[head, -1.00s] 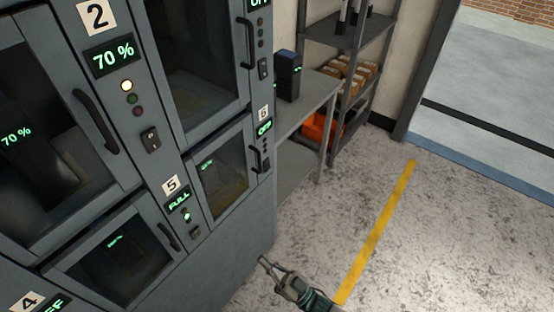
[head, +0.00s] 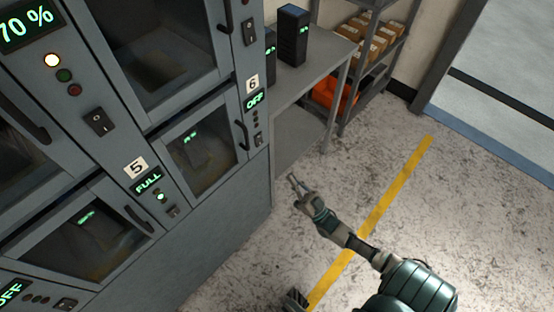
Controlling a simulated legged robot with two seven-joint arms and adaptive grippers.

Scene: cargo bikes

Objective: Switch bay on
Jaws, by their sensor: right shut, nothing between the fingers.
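A grey cabinet of glass-door bays fills the left. Bay 6 (head: 199,142) has a display reading OFF (head: 255,100) and a small dark rocker switch (head: 258,139) at its right edge. At bottom left another display also reads OFF (head: 10,293), with a rocker switch (head: 66,304) beside it; its number is out of frame. Bay 5 (head: 90,235) reads FULL (head: 148,181), with a lit green light and its own switch (head: 173,211). My right gripper (head: 292,181) is shut and empty, right of bay 6's panel and apart from the cabinet. My left gripper is not identifiable.
A grey table (head: 310,75) with dark battery-like blocks (head: 292,36) stands beyond the cabinet. Door handles (head: 242,134) stick out from the cabinet. The floor around the yellow line (head: 395,185) is clear.

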